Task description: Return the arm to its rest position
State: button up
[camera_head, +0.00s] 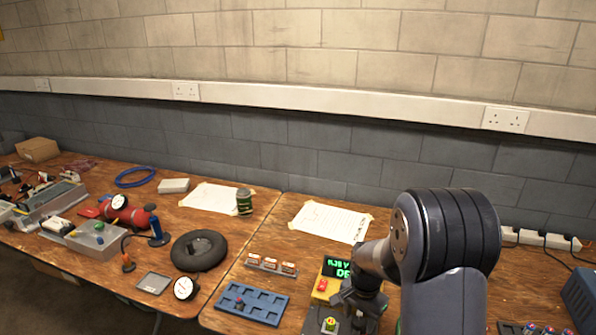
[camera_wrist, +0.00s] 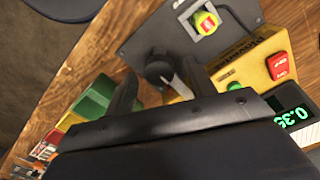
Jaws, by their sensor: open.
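My arm reaches in from the lower right in the head view, and my gripper (camera_head: 347,300) is low over the charger station at the front of the right table. In the wrist view my gripper (camera_wrist: 156,82) has its two dark fingers apart. A black knob (camera_wrist: 159,67) with a pale pointer shows between or just beyond them; contact cannot be told. A yellow box (camera_wrist: 250,72) carries a red button (camera_wrist: 281,66) and a green button (camera_wrist: 233,86). A green-lit display (camera_head: 337,267) stands behind it. A grey plate (camera_wrist: 150,30) carries a yellow-green button with a red mark (camera_wrist: 206,22).
A blue tray (camera_head: 252,304) and a small rack of orange-and-white items (camera_head: 270,265) lie left of my gripper. A black tyre (camera_head: 199,250), gauge (camera_head: 185,288) and red cylinder (camera_head: 128,212) fill the left table. A paper sheet (camera_head: 331,220) lies behind; a power strip (camera_head: 541,239) is right.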

jog(key=n+p, duration=0.2)
jog(key=n, duration=0.5)
jog(key=shift+r+p, duration=0.1)
jog(key=shift+p, duration=0.2)
jog(key=shift+r, duration=0.9)
